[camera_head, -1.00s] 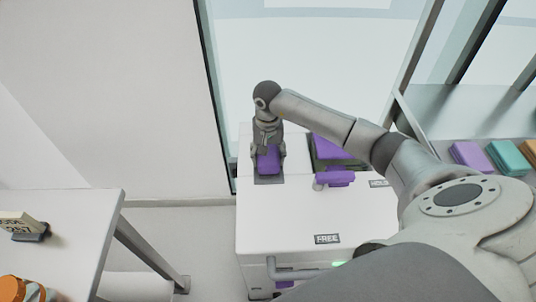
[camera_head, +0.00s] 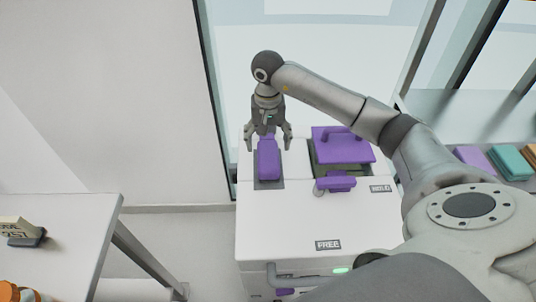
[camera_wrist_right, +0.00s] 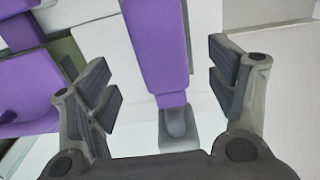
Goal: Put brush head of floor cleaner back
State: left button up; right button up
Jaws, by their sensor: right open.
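A long purple piece (camera_head: 269,160), which looks like the brush head, rests on a dark grey plate (camera_head: 268,185) on top of the white floor cleaner (camera_head: 280,225). My right gripper (camera_head: 268,146) is open and empty just above its far end, with a finger on each side. In the right wrist view the purple piece (camera_wrist_right: 157,45) passes between the spread fingers (camera_wrist_right: 160,85) with clear gaps on both sides. A grey foot-like part (camera_wrist_right: 178,122) shows at its near end there. My left gripper is not in view.
A purple cover (camera_head: 342,145) and a small purple handle (camera_head: 335,183) sit to the right on the machine. A "FREE" label (camera_head: 327,244) marks its front. A white table (camera_head: 75,215) stands left, and a shelf with coloured blocks (camera_head: 472,158) right. A glass panel stands behind.

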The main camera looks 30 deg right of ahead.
aim_at(268, 155)
jog(key=shift+r, duration=1.85)
